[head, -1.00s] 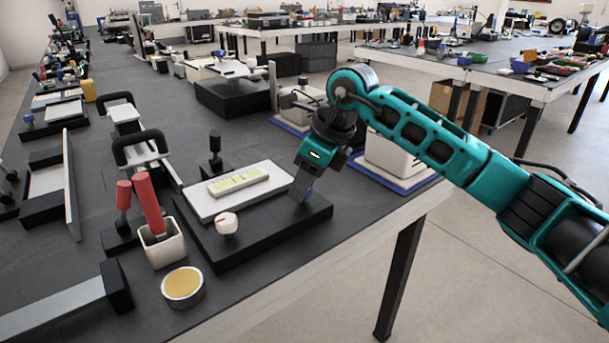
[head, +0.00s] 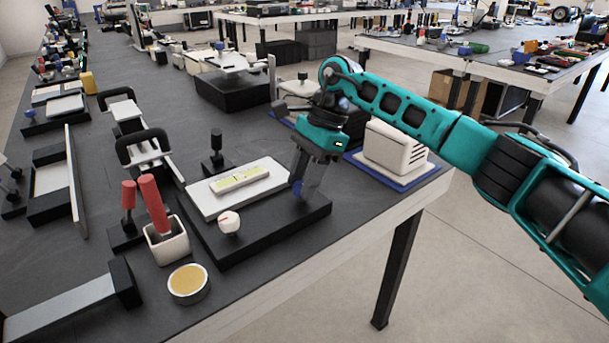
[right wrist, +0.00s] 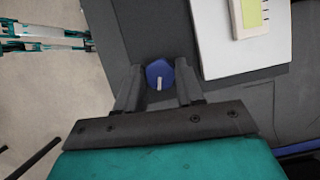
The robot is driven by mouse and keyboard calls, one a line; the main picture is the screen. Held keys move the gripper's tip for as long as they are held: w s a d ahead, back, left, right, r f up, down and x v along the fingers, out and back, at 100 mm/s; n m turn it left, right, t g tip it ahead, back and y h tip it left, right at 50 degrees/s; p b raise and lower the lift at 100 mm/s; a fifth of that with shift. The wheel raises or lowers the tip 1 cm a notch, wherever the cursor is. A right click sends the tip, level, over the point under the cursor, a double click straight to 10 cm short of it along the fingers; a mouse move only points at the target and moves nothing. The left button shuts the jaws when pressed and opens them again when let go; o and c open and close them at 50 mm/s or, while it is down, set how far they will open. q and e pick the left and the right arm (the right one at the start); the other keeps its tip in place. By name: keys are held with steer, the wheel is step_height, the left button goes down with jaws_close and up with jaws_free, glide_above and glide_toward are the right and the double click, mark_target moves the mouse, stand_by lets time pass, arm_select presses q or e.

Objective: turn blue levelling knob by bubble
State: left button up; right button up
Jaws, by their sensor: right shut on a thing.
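The blue levelling knob (right wrist: 160,74) sits between the two fingers of my right gripper (right wrist: 159,80) in the right wrist view, with its white mark line pointing toward the palm. A little of the blue knob (head: 297,187) shows beside the fingers in the head view. My right gripper (head: 304,182) points down and is shut on it at the right end of the white plate (head: 207,203). The level with its yellow-green bubble vial (head: 238,180) lies on that plate; the bubble's exact place is too small to tell. My left gripper is out of view.
The plate stands over a black base (head: 262,238). A white knob with a red mark (head: 229,222) is in front and a black knob (head: 217,142) behind. A white box (head: 396,148) stands behind the arm.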

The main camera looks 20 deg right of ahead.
steer(key=n, duration=0.2)
steer(key=n+g+h, duration=0.1)
steer(key=n, duration=0.2)
steer(key=shift+w+g, duration=0.1)
steer(key=shift+g, duration=0.2)
steer(key=shift+n, duration=0.3)
steer(key=o, duration=1)
steer(key=shift+o, duration=0.2)
steer(key=shift+r, duration=0.1)
steer(key=p+v, duration=0.3)
steer(key=v, duration=0.8)
steer(key=shift+w+r, duration=0.25)
steer(key=shift+r, duration=0.05)
